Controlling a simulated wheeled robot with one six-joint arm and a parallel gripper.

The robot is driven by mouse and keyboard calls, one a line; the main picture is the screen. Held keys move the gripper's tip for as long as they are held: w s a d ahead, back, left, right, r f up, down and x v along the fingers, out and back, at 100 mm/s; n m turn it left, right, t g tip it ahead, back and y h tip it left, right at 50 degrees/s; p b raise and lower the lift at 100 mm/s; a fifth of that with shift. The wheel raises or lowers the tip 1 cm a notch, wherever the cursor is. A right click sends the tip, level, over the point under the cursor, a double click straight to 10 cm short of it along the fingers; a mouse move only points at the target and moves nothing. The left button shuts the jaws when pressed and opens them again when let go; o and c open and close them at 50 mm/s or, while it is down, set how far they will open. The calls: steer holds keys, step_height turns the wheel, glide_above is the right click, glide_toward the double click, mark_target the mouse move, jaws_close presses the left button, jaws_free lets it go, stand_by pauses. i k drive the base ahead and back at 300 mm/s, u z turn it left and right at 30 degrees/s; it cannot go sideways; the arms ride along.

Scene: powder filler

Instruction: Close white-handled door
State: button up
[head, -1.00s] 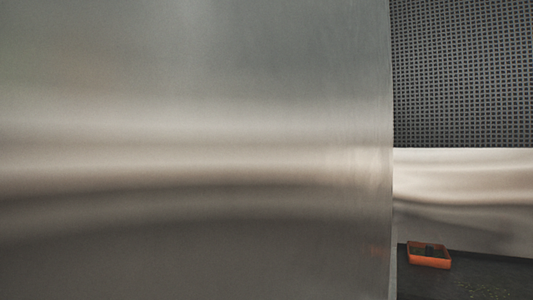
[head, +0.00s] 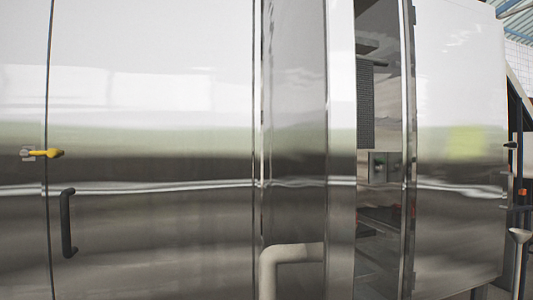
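A polished steel machine fills the head view. A narrow steel door panel (head: 298,120) stands in the middle, seen at a steep angle. A thick off-white bent bar (head: 292,254) shows low in front of it and looks like the white handle. Its lower end is cut off by the picture's bottom edge. To the right of this panel, an open gap shows the dark interior (head: 365,200), so the door appears ajar. My gripper is not in view.
A closed steel panel at left carries a black handle (head: 68,223) and a yellow latch (head: 42,153). Another steel panel (head: 460,150) stands right of the gap. A small control box (head: 379,167) shows inside the gap. Dark fittings and a pale funnel-like piece (head: 520,236) are at far right.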

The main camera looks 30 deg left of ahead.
mark_target(309, 94)
steer(key=u, duration=1.2)
steer(key=i, duration=0.5)
steer(key=u, duration=0.05)
steer(key=k, duration=0.15)
steer(key=u, duration=1.6)
steer(key=k, duration=0.65)
steer(key=z, duration=0.8)
